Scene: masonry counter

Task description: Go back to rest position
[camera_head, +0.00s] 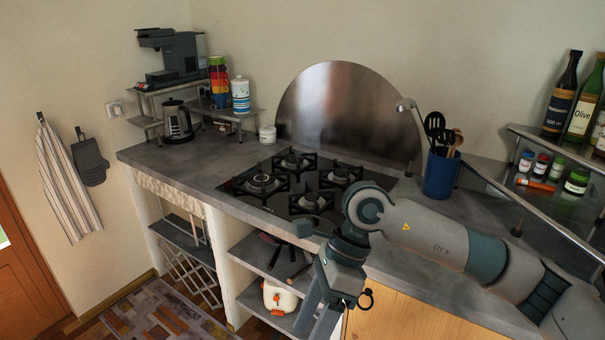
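My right arm comes in from the right edge over the front of the counter. My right gripper (317,318) hangs down in front of the counter edge, near the open shelves and the wooden cabinet front. Its two fingers point down and stand apart, with nothing seen between them. The fingertips are near the bottom edge of the picture. My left arm and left gripper are not in view.
The grey counter (190,165) carries a gas hob (265,182), a blue utensil pot (440,175) and a kettle (177,122). A bottle rack (545,140) stands at right. A white pot (279,297) sits on a low shelf. Floor shows at lower left.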

